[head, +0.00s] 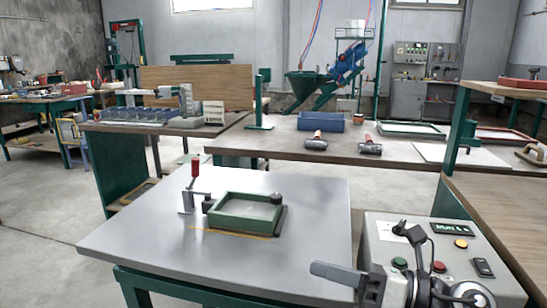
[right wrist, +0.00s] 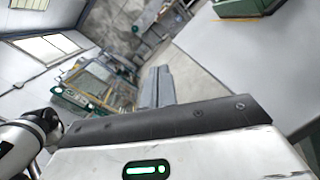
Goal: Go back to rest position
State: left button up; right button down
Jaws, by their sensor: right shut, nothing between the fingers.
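My right gripper (head: 335,274) shows at the bottom of the head view, above the front right edge of the grey table (head: 130,240), its fingers pointing left. In the right wrist view its fingers (right wrist: 157,88) are together with nothing between them. The gripper is apart from the green frame (head: 246,212) on the table, which has a pale inside. My left gripper is not in view.
A red-handled clamp (head: 195,185) stands left of the frame. A control box (head: 440,250) with buttons is close beside my right arm. A wooden-topped bench (head: 510,220) is at the right. The table's front left is clear.

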jog(key=s+d+f+m+t+h, duration=0.25)
jog(key=f+m+t+h, duration=0.35)
jog(key=m, duration=1)
jog(key=s+d+f+m+t+h, duration=0.3)
jog(key=f+m+h, duration=0.4)
jog(key=m, duration=1)
jog(key=s+f+m+g+p, duration=0.1)
jog(key=s+f+m+g, duration=0.4)
jog(key=f, duration=0.7)
jog(key=s+m, duration=0.2)
jog(key=s, duration=0.1)
jog(key=shift+s+a+m+g, duration=0.2)
jog(key=shift+a+m+g, duration=0.1)
